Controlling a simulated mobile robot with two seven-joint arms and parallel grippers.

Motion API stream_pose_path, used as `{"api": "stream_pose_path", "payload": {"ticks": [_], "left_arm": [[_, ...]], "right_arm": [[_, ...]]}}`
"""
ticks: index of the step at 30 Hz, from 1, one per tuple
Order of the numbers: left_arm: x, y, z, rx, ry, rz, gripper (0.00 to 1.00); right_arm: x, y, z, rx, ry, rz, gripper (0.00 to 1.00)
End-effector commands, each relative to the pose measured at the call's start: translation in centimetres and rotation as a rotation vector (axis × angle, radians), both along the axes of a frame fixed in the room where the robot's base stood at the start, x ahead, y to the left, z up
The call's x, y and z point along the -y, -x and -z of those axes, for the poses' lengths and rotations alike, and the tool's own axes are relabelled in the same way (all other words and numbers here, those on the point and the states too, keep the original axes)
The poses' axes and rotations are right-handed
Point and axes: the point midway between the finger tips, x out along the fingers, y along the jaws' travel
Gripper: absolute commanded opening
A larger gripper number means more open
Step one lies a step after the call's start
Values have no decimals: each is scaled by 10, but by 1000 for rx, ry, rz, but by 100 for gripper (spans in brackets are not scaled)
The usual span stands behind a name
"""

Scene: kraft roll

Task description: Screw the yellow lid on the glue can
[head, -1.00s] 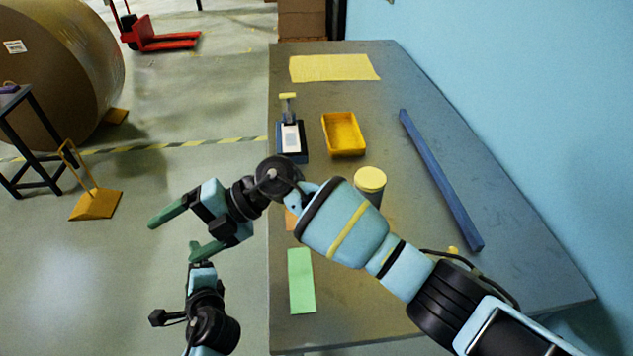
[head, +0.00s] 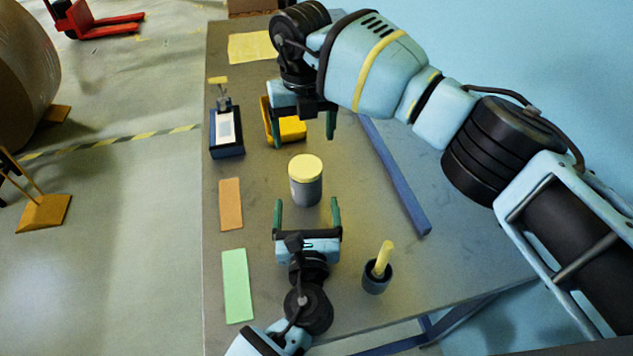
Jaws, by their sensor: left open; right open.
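The glue can (head: 306,191) stands upright on the table, a grey can with a pale label on its left side. The yellow lid (head: 305,167) sits on its top; whether it is screwed down I cannot tell. My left gripper (head: 307,203) is open and empty, in front of the can, with its green fingers pointing toward it. My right gripper (head: 301,138) is open and empty, beyond the can, with its fingers pointing down. Neither gripper visibly holds the can or lid.
A yellow tray (head: 291,129) lies partly hidden behind my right gripper. A dark pot (head: 377,280) with a yellow-handled tool stands at the front right. A blue bar (head: 398,180) lies to the right. Orange (head: 230,204) and green (head: 237,286) strips lie at the left.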

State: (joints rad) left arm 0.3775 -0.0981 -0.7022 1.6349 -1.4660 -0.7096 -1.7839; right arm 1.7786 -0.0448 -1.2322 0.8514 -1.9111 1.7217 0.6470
Motion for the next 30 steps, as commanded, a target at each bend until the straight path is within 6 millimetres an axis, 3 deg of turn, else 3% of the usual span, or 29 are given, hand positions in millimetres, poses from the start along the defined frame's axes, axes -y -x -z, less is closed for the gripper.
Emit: {"api": "stream_pose_path", "payload": {"ticks": [14,30], "left_arm": [[1,-6,-1,2,-7,2,90],[1,-71,0,1,-8,2,90]], "right_arm": [[1,0,-1,1,5,1,82],[1,0,0,1,5,1,82]]}}
